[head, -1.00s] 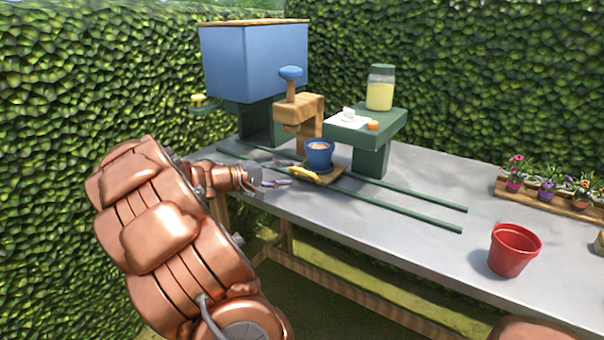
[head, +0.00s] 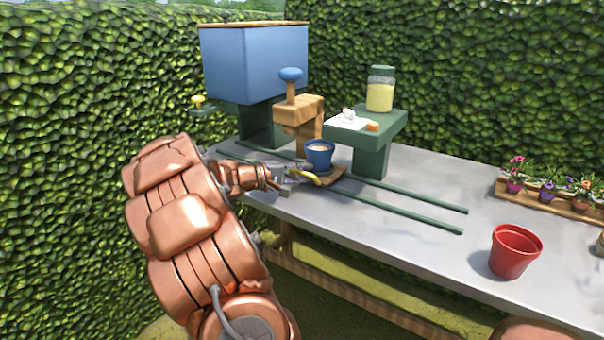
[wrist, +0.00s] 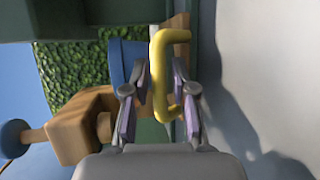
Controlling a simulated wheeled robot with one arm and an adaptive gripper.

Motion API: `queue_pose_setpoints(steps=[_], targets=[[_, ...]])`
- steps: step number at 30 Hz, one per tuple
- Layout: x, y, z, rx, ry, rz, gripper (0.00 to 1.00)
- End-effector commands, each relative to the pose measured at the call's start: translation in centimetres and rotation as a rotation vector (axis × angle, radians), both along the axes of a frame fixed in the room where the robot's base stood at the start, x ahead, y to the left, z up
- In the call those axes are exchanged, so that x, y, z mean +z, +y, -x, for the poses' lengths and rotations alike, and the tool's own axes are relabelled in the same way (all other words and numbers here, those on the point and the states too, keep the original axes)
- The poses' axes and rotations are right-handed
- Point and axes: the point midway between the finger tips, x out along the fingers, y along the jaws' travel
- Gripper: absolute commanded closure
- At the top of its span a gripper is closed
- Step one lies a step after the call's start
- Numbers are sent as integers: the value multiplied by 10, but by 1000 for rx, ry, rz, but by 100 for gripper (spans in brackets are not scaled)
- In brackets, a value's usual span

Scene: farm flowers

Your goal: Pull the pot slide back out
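The pot slide is a small wooden board (head: 331,177) on green rails, with a yellow handle (head: 308,180) on its near left side. A blue pot (head: 319,155) filled with something brownish stands on the board. My gripper (head: 296,175) is at the handle. In the wrist view my gripper (wrist: 160,98) is open, with one finger on each side of the yellow handle (wrist: 160,70) and gaps visible between them. The blue pot (wrist: 122,62) and part of the wooden board (wrist: 178,25) show behind the fingers.
The green rails (head: 405,215) run along the grey table (head: 420,180). A wooden press (head: 300,108) with a blue knob stands behind the pot, beside a blue hopper (head: 253,62). A green stand (head: 372,150) holds a jar. A red pot (head: 514,250) stands at the right front.

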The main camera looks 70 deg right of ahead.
Motion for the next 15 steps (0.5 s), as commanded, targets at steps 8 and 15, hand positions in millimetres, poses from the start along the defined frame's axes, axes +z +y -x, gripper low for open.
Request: queue_pose_setpoints(steps=[8, 15], targets=[[0, 0, 0, 0, 0, 0, 100], [0, 0, 0, 0, 0, 0, 100]])
